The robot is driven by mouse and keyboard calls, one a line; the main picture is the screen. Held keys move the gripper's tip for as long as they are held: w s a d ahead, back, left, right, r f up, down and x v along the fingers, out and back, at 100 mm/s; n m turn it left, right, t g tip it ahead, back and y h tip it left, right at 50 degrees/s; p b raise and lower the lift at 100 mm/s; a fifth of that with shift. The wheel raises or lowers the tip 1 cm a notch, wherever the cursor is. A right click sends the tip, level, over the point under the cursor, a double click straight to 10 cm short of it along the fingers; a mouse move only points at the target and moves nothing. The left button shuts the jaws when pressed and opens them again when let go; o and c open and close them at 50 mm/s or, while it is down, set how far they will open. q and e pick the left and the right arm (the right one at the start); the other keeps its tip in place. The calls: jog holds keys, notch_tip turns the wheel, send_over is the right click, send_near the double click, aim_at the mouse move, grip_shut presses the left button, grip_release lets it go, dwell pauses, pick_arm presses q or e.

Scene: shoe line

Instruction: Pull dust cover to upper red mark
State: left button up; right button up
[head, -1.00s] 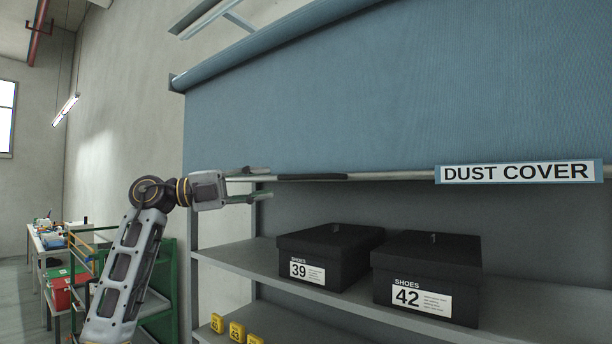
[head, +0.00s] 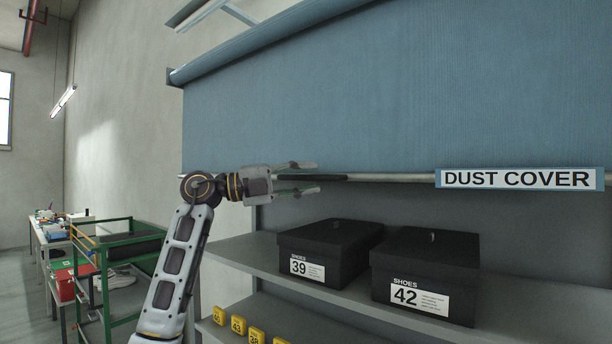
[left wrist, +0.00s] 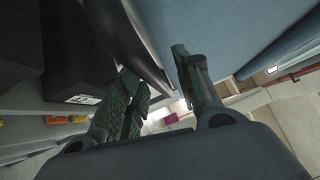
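The blue dust cover (head: 380,100) hangs from a roller over the upper part of the shelf rack. A grey bar (head: 395,178) runs along its lower edge, with a dark grip section (head: 325,178) and a "DUST COVER" label (head: 518,179). My left gripper (head: 312,178) is open, its fingers apart above and below the bar at the left end of the dark grip. In the left wrist view the dark grip (left wrist: 118,35) reaches toward the space between the open fingers (left wrist: 165,95). Contact cannot be told. No red mark is visible. My right gripper is not in view.
Two black shoe boxes, 39 (head: 330,252) and 42 (head: 425,275), stand on the grey shelf (head: 245,254) below the bar. Yellow number tags (head: 238,324) line a lower shelf. A green-framed cart (head: 118,262) and a work table (head: 42,240) stand at left.

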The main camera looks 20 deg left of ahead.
pick_arm(q)
jog(key=shift+d, duration=0.15)
grip_shut()
dwell(0.4)
jog(key=shift+w, duration=0.1)
